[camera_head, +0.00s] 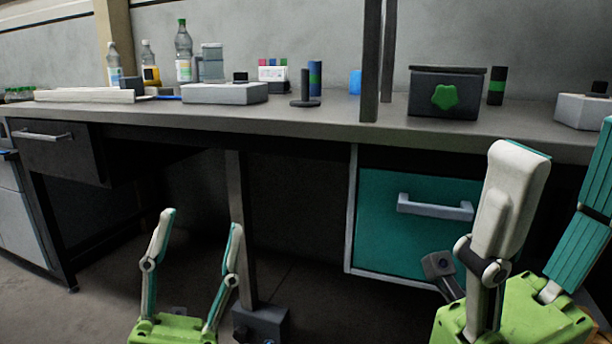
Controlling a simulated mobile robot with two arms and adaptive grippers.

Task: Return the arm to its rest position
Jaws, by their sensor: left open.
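My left gripper (202,220) is at the lower left of the head view, its green base at the bottom edge and its two white and teal fingers pointing up. The fingers are spread with nothing between them. It is in front of the dark space under the workbench, apart from the bench. My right gripper (563,140) is larger and closer at the lower right, also pointing up. Its fingers stand apart and I see nothing held between them. Its right finger is cut by the picture edge. Most of both arms is out of view.
The grey workbench (330,118) spans the view. It carries bottles (184,55), a grey device (225,93), a black box with a green emblem (446,94) and dark cylinders. A teal drawer (400,240) is below, behind my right gripper. A dark post (371,60) rises from the bench.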

